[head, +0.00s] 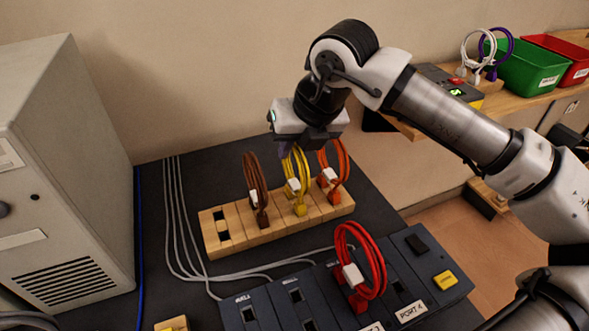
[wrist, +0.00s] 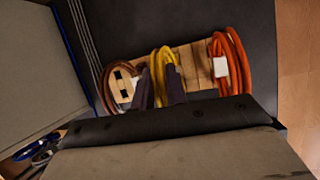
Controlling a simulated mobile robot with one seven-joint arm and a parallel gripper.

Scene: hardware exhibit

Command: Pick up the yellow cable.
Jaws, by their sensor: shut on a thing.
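The yellow cable (head: 301,182) is a coiled loop with a white tag, standing in the wooden rack (head: 238,239) between a brown cable (head: 253,172) and an orange cable (head: 342,163). My gripper (head: 296,150) is above the rack, its fingers at the top of the yellow loop. In the wrist view my two fingers (wrist: 159,88) are on either side of the yellow cable (wrist: 164,60), shut on it. The fingers hide part of the yellow coil. Its lower end is still at the rack.
The brown cable is close on the left of my fingers, the orange one on the right. A red cable (head: 373,262) stands in the dark port panel (head: 398,277) in front. A grey cabinet (head: 66,170) stands at left. Green (head: 539,72) and red bins are on the back-right shelf.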

